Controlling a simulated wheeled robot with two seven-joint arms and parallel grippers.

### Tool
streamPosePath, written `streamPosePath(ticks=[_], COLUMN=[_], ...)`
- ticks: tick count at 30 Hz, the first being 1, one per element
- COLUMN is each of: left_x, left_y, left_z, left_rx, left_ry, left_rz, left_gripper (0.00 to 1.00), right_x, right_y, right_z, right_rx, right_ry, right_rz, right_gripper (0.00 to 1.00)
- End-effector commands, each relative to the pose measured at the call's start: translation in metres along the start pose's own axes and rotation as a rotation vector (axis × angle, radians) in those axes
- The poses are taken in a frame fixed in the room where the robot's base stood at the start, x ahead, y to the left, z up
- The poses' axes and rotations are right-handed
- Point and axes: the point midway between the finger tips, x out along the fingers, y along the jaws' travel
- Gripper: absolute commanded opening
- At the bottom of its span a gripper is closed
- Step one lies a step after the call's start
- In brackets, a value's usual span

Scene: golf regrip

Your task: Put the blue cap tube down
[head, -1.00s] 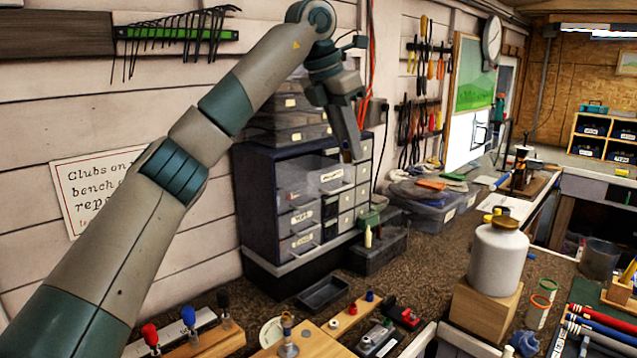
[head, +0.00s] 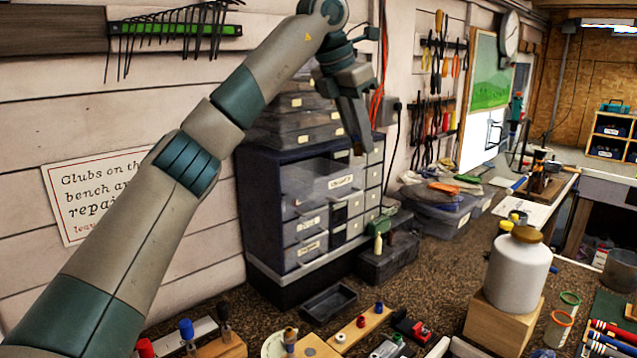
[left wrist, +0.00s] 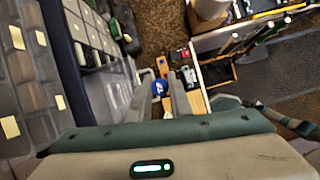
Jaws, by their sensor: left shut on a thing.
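My left gripper (head: 360,140) hangs, pointing down, in front of the drawer cabinet, well above the bench. In the left wrist view a round blue cap (left wrist: 160,88) with a pale mark shows at the fingers (left wrist: 168,95), and the gripper is shut on it. The tube below the cap is hidden in that view, and I cannot make it out in the head view. My right gripper is not in view.
The drawer cabinet (head: 262,222) stands close behind my left gripper. On the bench are an empty dark tray (head: 327,302), a wooden strip with small caps (head: 350,335), and a white jar (head: 517,272) on a wooden block (head: 492,325). Dark bench surface (head: 420,285) is free between them.

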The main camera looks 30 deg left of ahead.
Motion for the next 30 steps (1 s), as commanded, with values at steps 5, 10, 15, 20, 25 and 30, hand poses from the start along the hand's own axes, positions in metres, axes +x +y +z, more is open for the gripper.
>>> streamPosePath(ticks=[5, 10, 15, 20, 25, 30], left_x=[0.007, 0.019, 0.032, 0.041, 0.044, 0.044], left_y=[0.024, 0.054, 0.082, 0.098, 0.102, 0.102], left_z=[-0.014, -0.033, -0.050, -0.060, -0.064, -0.064], left_rx=[-0.004, -0.005, -0.004, -0.002, -0.001, -0.001], left_ry=[0.002, 0.003, 0.002, 0.001, 0.000, 0.000], left_rz=[0.000, -0.001, 0.000, 0.000, 0.000, 0.000], left_gripper=[0.00, 0.00, 0.00, 0.00, 0.00, 0.00], right_x=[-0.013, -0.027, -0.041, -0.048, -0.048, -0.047], right_y=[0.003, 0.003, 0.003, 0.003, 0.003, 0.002], right_z=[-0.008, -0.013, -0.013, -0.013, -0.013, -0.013], right_rx=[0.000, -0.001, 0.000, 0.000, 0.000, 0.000], right_ry=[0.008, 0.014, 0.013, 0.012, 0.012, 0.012], right_rz=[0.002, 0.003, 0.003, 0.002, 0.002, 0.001], right_gripper=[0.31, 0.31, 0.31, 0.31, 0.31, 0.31])
